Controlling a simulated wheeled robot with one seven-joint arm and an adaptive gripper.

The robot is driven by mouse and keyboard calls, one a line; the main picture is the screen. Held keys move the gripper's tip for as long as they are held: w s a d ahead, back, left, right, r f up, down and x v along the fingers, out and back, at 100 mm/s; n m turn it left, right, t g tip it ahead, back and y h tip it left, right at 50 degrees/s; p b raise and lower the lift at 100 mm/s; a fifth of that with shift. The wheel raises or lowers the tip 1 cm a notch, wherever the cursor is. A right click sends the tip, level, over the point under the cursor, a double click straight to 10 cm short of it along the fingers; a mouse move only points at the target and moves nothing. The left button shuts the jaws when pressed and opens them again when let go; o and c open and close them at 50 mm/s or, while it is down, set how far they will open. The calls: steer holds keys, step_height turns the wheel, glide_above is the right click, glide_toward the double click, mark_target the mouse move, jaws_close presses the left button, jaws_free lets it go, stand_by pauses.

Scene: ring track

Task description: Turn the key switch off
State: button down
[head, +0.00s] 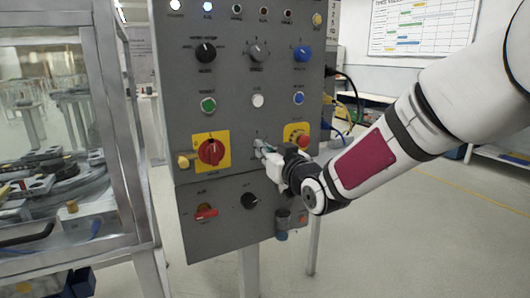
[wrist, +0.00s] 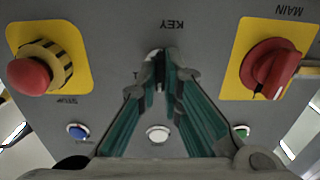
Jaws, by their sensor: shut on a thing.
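The key switch (wrist: 152,56) sits under the label KEY on the grey control panel in the wrist view, which shows the panel upside down. Only part of its pale collar shows; the fingertips cover the key itself. My gripper (wrist: 160,76) reaches straight to it, with its two green-padded fingers closed together on the key. In the head view my gripper (head: 263,151) meets the panel between the red main switch and the red emergency button. The key's exact angle is hidden.
The red MAIN rotary switch (head: 211,152) on its yellow plate is to the left, and the red stop button (head: 303,141) is close on the right. A white button (head: 258,100) is above. A glazed machine enclosure (head: 60,130) stands left of the panel.

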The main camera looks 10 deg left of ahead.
steer(key=c, duration=1.7)
jaws_free()
steer(key=v, duration=1.2)
steer(key=shift+d, duration=0.1)
